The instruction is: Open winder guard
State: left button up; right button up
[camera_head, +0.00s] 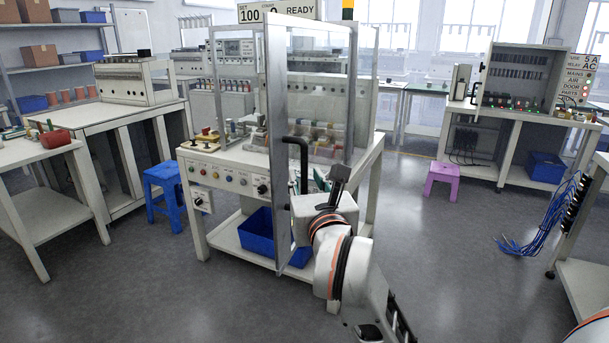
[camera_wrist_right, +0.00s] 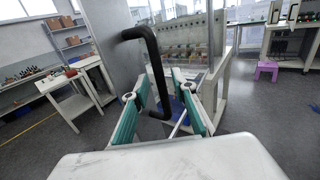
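The winder guard (camera_head: 276,100) is a clear panel in a grey metal frame on the winder (camera_head: 226,165). It stands at an angle out from the winder's front, so the guard looks partly open. Its black bent handle (camera_head: 303,160) is on the side facing me. My right gripper (camera_head: 322,183) is at the handle's lower end. In the right wrist view the right gripper's teal fingers (camera_wrist_right: 162,90) are spread apart. The handle (camera_wrist_right: 154,65) shows between them, with a gap on its right; contact is unclear. My left gripper is not in view.
A blue bin (camera_head: 257,232) sits on the winder's lower shelf. A blue stool (camera_head: 165,195) stands left, a purple stool (camera_head: 441,180) right. A bench with blue cables (camera_head: 545,222) is at the right edge. Floor between is clear.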

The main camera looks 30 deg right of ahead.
jog(key=v, duration=0.4)
jog(key=shift+s+a, duration=0.1)
jog(key=shift+s, duration=0.3)
